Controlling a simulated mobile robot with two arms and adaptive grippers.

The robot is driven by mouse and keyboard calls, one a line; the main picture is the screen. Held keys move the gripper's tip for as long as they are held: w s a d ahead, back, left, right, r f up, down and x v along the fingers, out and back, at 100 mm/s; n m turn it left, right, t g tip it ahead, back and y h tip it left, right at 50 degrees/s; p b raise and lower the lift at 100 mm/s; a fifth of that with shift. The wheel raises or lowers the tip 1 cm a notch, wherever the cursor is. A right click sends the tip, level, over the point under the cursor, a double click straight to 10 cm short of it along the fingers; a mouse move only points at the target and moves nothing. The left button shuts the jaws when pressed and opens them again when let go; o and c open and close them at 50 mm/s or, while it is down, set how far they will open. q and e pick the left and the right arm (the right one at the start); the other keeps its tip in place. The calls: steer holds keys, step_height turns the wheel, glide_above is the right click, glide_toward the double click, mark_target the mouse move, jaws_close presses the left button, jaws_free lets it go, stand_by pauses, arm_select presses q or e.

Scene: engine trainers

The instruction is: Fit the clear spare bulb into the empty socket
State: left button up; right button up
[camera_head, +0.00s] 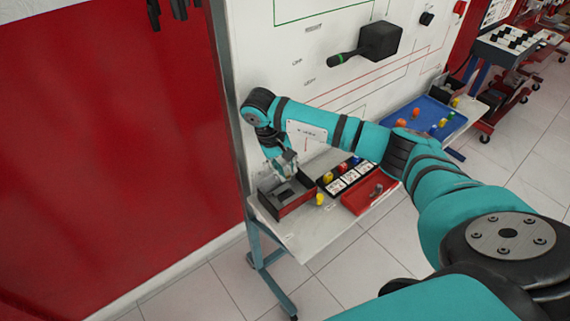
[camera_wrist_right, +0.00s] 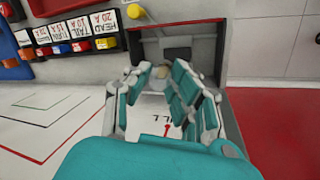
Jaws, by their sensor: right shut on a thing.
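My right gripper (camera_head: 286,160) hangs at the left end of the shelf, just above an open grey box with a red front (camera_head: 296,206). In the right wrist view its fingers (camera_wrist_right: 162,82) are closed in around a small pale thing (camera_wrist_right: 160,71), which seems to be the clear bulb; it is mostly hidden by the fingers. I cannot make out the empty socket in either view. My left gripper is not in view.
The white shelf (camera_head: 305,236) also bears a red tray (camera_head: 362,203), a labelled fuse rack (camera_head: 350,178) and a yellow piece (camera_head: 320,199). A blue tray (camera_head: 425,118) stands farther right. The white panel (camera_head: 300,75) rises behind, with a black box (camera_head: 380,41) on it.

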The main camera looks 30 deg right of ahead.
mark_target(286, 174)
step_height(286, 174, down, 3)
steer(key=shift+w+f+b, duration=0.1)
steer(key=shift+b, duration=0.65)
steer(key=shift+f+b, duration=0.6)
steer(key=shift+f, duration=0.15)
steer(key=shift+f+b, duration=0.45)
steer(key=shift+f, duration=0.15)
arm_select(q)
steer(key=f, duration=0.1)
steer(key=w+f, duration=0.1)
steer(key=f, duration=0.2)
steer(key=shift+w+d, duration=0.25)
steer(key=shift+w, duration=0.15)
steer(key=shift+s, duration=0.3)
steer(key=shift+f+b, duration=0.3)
arm_select(e)
steer(key=shift+a+f, duration=0.1)
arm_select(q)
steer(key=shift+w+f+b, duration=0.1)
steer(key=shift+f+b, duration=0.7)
arm_select(e)
steer(key=shift+f, duration=0.85)
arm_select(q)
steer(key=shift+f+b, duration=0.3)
arm_select(e)
steer(key=shift+f, duration=0.3)
